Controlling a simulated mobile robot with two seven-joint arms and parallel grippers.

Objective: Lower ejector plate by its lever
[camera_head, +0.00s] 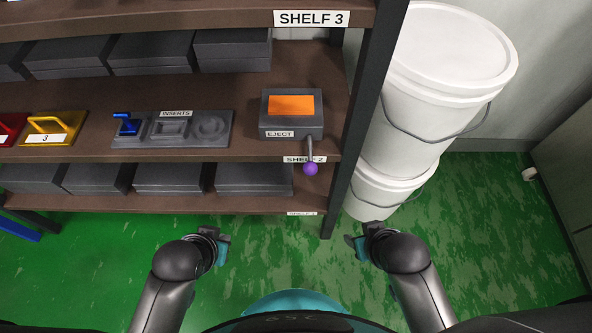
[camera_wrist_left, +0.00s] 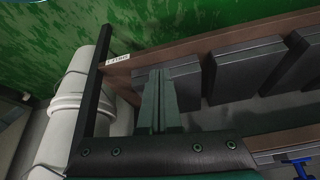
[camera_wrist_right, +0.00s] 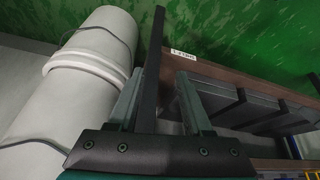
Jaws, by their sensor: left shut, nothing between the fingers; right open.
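The ejector (camera_head: 291,113) is a dark grey box labelled EJECT with an orange plate (camera_head: 291,105) on top. It stands at the right end of the middle shelf. Its lever (camera_head: 310,152) hangs from the box's right front, down past the shelf edge, and ends in a purple knob (camera_head: 310,169). My left gripper (camera_head: 222,243) is shut and empty, in front of the shelf, below and left of the knob. It also shows shut in the left wrist view (camera_wrist_left: 160,85). My right gripper (camera_head: 357,242) is open and empty, below and right of the knob. Its spread fingers show in the right wrist view (camera_wrist_right: 158,85).
An insert holder (camera_head: 222,130) with a blue-handled piece (camera_head: 126,122) sits left of the ejector. A yellow-handled piece (camera_head: 55,128) lies further left. A dark shelf post (camera_head: 360,115) and stacked white buckets (camera_head: 440,95) stand at right. Green floor is clear in front.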

